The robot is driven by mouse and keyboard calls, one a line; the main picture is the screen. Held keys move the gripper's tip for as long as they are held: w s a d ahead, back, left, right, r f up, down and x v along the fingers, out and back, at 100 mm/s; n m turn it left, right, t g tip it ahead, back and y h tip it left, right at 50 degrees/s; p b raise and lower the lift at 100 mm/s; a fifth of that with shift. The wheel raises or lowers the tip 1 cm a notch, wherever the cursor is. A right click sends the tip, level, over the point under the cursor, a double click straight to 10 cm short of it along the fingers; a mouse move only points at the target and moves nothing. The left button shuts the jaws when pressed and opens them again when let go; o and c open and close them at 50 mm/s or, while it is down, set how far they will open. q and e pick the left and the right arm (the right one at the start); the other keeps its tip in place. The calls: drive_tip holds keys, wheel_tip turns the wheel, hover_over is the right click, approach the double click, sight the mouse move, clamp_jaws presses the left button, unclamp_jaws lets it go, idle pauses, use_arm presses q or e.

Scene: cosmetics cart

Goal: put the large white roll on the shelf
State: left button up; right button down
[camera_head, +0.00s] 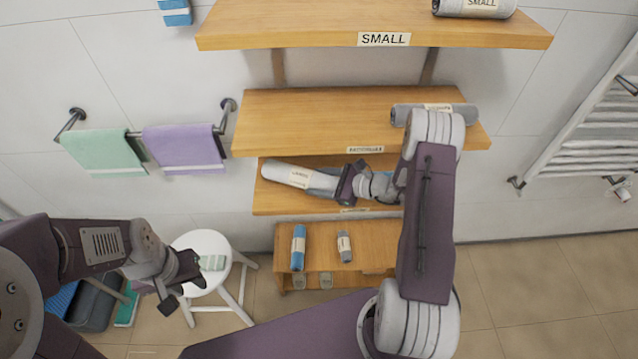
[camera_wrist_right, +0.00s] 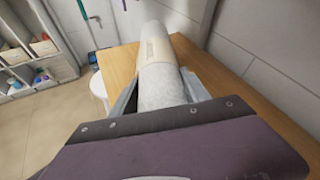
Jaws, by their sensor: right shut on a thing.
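The large white roll (camera_head: 288,174) has a paper band with print around it. It lies lengthwise at the lowest wall shelf (camera_head: 262,204), under the middle shelf. My right gripper (camera_head: 345,184) is shut on its right end. In the right wrist view the roll (camera_wrist_right: 156,50) extends away between my right gripper's fingers (camera_wrist_right: 160,92), over the wooden board (camera_wrist_right: 118,65). Whether the roll's underside touches the board cannot be told. My left gripper (camera_head: 178,284) is at the lower left, beside the white stool, apart from the roll, with its fingers spread and nothing between them.
A grey roll (camera_head: 460,113) lies on the middle shelf (camera_head: 290,115), and another (camera_head: 474,6) on the top shelf marked SMALL. A low cabinet (camera_head: 320,260) holds a blue roll (camera_head: 298,248) and a small grey roll (camera_head: 344,246). A white stool (camera_head: 203,240) stands left of it.

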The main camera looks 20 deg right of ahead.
drive_tip(key=shift+s+d, duration=0.2)
drive_tip(key=shift+s+a, duration=0.1)
drive_tip(key=shift+a, duration=0.05)
drive_tip(key=c, duration=0.5)
unclamp_jaws()
drive_tip(key=shift+a, duration=0.2)
drive_tip(key=shift+d, duration=0.15)
